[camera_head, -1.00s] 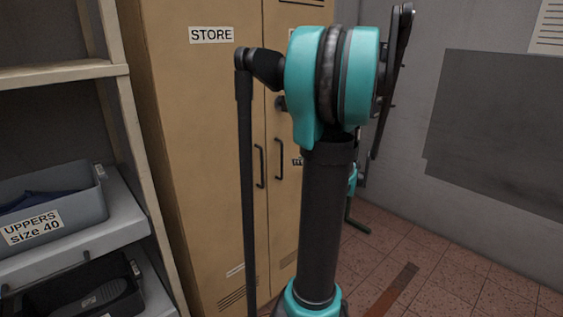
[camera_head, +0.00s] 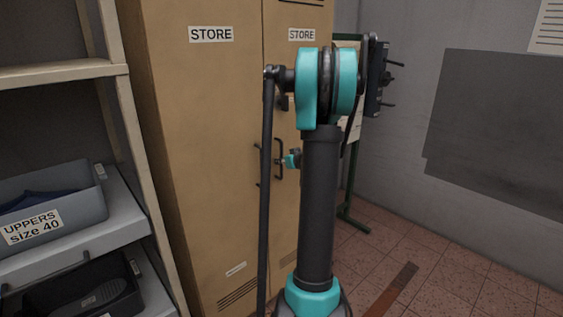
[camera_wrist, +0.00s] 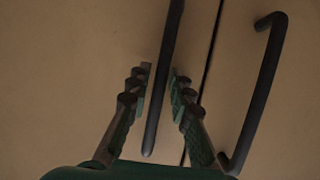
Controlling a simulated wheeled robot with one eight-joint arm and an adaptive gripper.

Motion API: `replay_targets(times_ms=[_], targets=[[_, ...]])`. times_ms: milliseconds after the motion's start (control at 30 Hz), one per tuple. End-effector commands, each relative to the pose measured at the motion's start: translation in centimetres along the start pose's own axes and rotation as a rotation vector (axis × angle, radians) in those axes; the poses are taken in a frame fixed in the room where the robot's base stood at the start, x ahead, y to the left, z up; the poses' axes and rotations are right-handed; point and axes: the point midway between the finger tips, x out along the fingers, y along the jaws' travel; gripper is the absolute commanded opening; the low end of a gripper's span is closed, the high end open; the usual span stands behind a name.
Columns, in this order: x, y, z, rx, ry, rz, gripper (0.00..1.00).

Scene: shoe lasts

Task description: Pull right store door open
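The tan store cabinet has a left door (camera_head: 205,130) and a right door (camera_head: 312,190), each labelled STORE, with a dark seam between them. The doors look closed. The right door's dark bar handle (camera_head: 279,157) is beside my gripper (camera_head: 291,159), which is small and partly hidden by my arm in the head view. In the wrist view, my gripper (camera_wrist: 161,78) is open, with one finger on each side of a dark bar handle (camera_wrist: 163,85). A gap shows beside the bar. The other handle (camera_wrist: 262,90) is outside the fingers, across the seam.
A shelf rack (camera_head: 70,70) stands close on the left, holding a grey bin (camera_head: 85,205) labelled UPPERS size 40 and a dark bin (camera_head: 60,295) below. A green-framed stand (camera_head: 349,190) is right of the cabinet. Tiled floor (camera_head: 450,270) is clear at the right.

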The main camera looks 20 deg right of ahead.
Motion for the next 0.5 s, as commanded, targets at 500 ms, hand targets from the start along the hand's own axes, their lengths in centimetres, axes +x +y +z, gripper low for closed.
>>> replay_targets(times_ms=[500], targets=[[0.04, -0.02, 0.00, 0.000, 0.000, -0.001, 0.00]])
